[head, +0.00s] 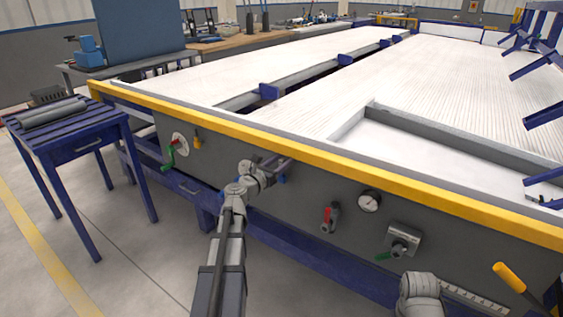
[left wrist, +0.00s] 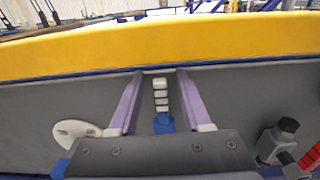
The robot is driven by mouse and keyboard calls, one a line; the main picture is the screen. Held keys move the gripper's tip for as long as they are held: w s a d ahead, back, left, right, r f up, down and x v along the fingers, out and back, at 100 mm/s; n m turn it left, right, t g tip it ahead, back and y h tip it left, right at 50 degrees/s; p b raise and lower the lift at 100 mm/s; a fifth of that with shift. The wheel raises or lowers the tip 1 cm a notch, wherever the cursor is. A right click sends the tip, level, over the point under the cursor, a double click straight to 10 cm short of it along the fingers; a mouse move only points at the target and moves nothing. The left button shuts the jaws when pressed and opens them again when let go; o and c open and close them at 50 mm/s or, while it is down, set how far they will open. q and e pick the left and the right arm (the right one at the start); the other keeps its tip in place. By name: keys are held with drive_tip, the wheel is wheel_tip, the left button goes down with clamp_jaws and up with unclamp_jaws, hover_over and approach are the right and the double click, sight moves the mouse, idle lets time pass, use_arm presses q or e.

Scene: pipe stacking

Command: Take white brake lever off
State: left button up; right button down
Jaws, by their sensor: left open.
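A pale, ribbed lever (left wrist: 161,93) on a blue base (left wrist: 163,122) stands against the grey panel in the left wrist view; it looks like the white brake lever. My left gripper (left wrist: 158,76) is open, with one finger on each side of the lever and visible gaps to it. In the head view my left gripper (head: 282,162) is at the panel's front and hides most of the lever. A bit of blue (head: 282,180) shows below the gripper. My right arm shows only as a link at the bottom right; its gripper is out of view.
The grey panel (head: 315,193) also bears a green-handled crank (head: 170,155), a red-handled valve (head: 330,216), a gauge (head: 369,201), a green-handled switch box (head: 403,240) and a yellow handle (head: 508,277). A yellow rail (head: 330,165) runs above. A blue side table (head: 88,138) stands left.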

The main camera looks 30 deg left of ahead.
use_arm(q)
drive_tip(key=shift+c, duration=0.4)
clamp_jaws()
idle(0.9)
